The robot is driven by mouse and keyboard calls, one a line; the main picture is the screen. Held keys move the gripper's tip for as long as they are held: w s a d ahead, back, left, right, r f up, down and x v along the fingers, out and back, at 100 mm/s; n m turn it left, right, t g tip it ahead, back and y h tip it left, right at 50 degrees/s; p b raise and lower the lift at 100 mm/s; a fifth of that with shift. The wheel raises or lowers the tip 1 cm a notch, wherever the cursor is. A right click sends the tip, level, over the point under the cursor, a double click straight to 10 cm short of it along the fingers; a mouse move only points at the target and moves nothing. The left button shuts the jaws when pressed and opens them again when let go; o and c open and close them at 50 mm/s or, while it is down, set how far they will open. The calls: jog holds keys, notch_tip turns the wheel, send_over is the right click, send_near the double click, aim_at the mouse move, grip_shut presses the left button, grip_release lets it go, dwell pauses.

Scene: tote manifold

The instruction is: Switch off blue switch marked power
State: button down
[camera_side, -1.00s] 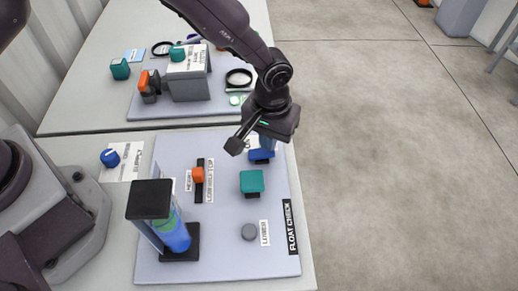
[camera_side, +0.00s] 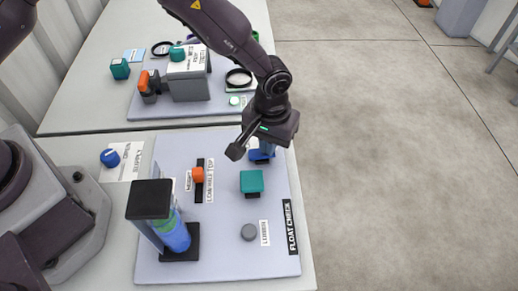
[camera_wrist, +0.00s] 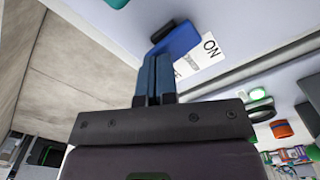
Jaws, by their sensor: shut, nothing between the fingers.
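The blue switch (camera_side: 258,156) sits on the far right part of the pale panel (camera_side: 225,260), partly hidden behind my gripper in the side view. In the wrist view, the blue switch (camera_wrist: 180,40) lies just beyond my fingertips, beside a white label (camera_wrist: 206,52) reading ON; smaller print there is unclear. My gripper (camera_side: 267,147) points down over the switch. Its blue fingers (camera_wrist: 154,62) are together and hold nothing. The fingertips are at the switch's edge or touching it; I cannot tell which.
A teal block (camera_side: 252,181), orange slider (camera_side: 198,174), grey button (camera_side: 249,232) and black-topped column (camera_side: 149,199) stand on the same panel. A blue knob (camera_side: 110,158) is to the left. Another panel (camera_side: 190,108) with a grey box lies behind. Floor is open to the right.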

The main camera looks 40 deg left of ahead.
aim_at(252, 157)
jog(key=shift+f, duration=0.3)
jog(key=shift+r, duration=3.5)
jog(key=s+a+m, duration=0.2)
jog(key=s, duration=0.1)
jog(key=shift+r+g, duration=0.15)
jog(key=shift+g, duration=0.25)
jog(key=s+a+r+t, duration=0.3)
jog(key=s+a+r, duration=0.6)
jog(key=r, duration=0.3)
jog(key=s+a+r+m+t, duration=0.1)
jog(key=s+a+r+t, duration=0.2)
jog(key=s+a+r, duration=0.5)
notch_tip(252, 157, up, 5)
jog(key=a, duration=0.3)
jog(key=shift+s+f, duration=0.15)
jog(key=shift+s, duration=0.2)
